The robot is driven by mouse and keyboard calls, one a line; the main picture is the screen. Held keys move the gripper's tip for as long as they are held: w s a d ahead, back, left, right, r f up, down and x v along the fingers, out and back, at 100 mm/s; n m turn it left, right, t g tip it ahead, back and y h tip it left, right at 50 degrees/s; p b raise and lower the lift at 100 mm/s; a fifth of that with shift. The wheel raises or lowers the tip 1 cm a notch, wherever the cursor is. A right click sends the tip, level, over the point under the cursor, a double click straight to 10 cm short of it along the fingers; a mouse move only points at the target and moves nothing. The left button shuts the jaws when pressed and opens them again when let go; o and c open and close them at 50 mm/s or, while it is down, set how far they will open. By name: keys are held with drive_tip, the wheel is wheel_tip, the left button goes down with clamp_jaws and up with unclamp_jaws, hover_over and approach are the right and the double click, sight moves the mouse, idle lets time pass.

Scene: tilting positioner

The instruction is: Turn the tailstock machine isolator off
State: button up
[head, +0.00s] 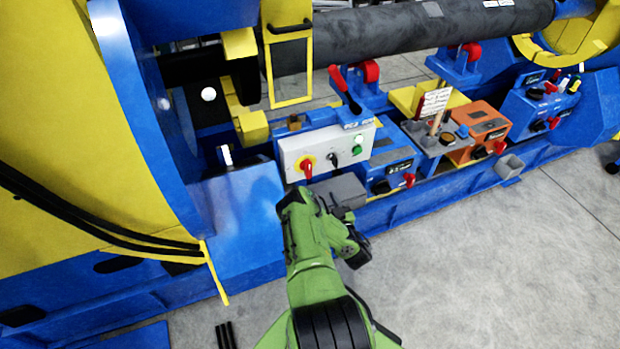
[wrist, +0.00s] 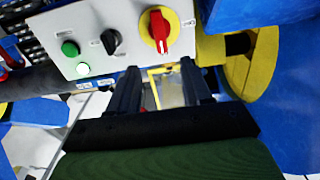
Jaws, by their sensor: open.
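A light grey control panel (head: 326,150) carries a red rotary isolator handle (head: 307,168) on a yellow disc. The handle also shows in the wrist view (wrist: 158,30), where it stands roughly upright in the picture. I cannot read a label naming it as the tailstock's. Beside it are a black selector (wrist: 111,41) and a green button (wrist: 70,48). My gripper (wrist: 160,72) is open and empty, its two dark fingers apart just off the panel's edge and not around the handle.
Other boxes with red knobs stand to the right: a blue box (head: 389,166), an orange box (head: 484,130) and a far blue box (head: 540,103). A grey box (head: 340,190) sits below the panel. A red lever (head: 345,88) rises above it. Floor at right (head: 530,240) is clear.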

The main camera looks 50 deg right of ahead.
sight(309, 170)
drive_tip(key=b+x, duration=0.1)
drive_tip(key=b, duration=0.3)
drive_tip(key=b+x, duration=0.1)
drive_tip(key=b, duration=0.4)
drive_tip(key=b+x, duration=0.1)
drive_tip(key=b, duration=0.3)
drive_tip(key=shift+w+d+f+b, duration=0.15)
drive_tip(key=shift+w+f+b, duration=0.15)
drive_tip(key=shift+b, duration=0.05)
drive_tip(key=x, duration=0.3)
drive_tip(key=b+x, duration=0.1)
drive_tip(key=x, duration=0.3)
drive_tip(key=b+x, duration=0.1)
drive_tip(key=x, duration=0.2)
drive_tip(key=shift+w+d+r, duration=0.2)
drive_tip(key=shift+r, duration=0.2)
clamp_jaws()
